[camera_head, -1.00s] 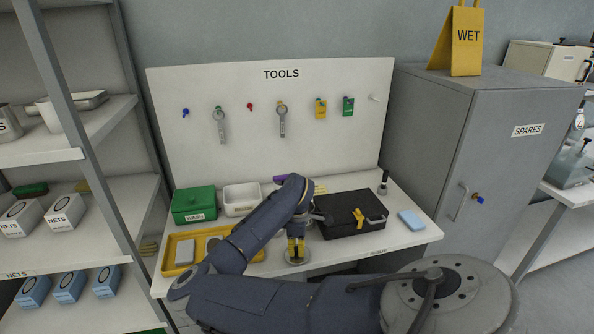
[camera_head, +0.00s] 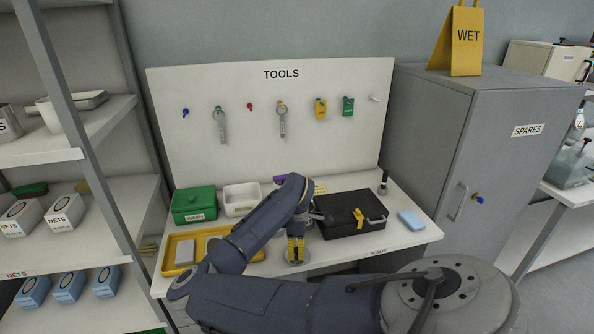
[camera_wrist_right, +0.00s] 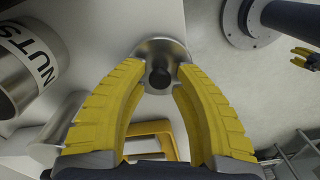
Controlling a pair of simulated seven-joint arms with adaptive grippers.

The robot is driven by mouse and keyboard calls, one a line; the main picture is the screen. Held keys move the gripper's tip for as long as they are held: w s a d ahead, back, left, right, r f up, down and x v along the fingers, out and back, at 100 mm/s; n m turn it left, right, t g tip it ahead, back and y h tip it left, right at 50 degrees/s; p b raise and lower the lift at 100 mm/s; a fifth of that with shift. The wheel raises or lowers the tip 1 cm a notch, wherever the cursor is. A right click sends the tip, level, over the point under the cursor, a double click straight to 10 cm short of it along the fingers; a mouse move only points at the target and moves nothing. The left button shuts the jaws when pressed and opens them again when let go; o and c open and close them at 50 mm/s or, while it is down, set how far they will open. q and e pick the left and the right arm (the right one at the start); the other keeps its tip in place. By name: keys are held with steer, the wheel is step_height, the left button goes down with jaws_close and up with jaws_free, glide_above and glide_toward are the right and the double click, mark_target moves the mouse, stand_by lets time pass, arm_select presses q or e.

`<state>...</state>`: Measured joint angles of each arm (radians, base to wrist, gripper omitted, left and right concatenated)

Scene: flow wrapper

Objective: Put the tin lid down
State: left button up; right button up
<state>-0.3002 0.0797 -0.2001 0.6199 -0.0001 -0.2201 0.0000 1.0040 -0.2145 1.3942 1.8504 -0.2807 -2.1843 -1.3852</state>
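The tin lid (camera_head: 296,261) is a round metal disc with a knob. In the head view it is low over the front of the bench, under my right gripper (camera_head: 296,248). In the right wrist view the yellow fingers of my right gripper (camera_wrist_right: 160,82) close in on both sides of the lid's dark knob, and the lid (camera_wrist_right: 160,48) shows beyond the tips. Whether the lid touches the bench is hard to tell. A metal tin marked NUTS (camera_wrist_right: 30,68) lies left in the wrist view. Small yellow fingers, seemingly my left gripper (camera_wrist_right: 305,58), show at its right edge.
A yellow tray (camera_head: 166,259) with items is left of the lid. A black case (camera_head: 337,217) with a yellow latch is right of it. A green box (camera_head: 194,203) and white bin (camera_head: 242,199) stand behind. A blue block (camera_head: 411,220) lies near the right edge.

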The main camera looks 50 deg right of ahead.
mark_target(297, 249)
step_height(297, 249, up, 12)
stand_by(0.5)
steer(key=shift+w+d, duration=0.1)
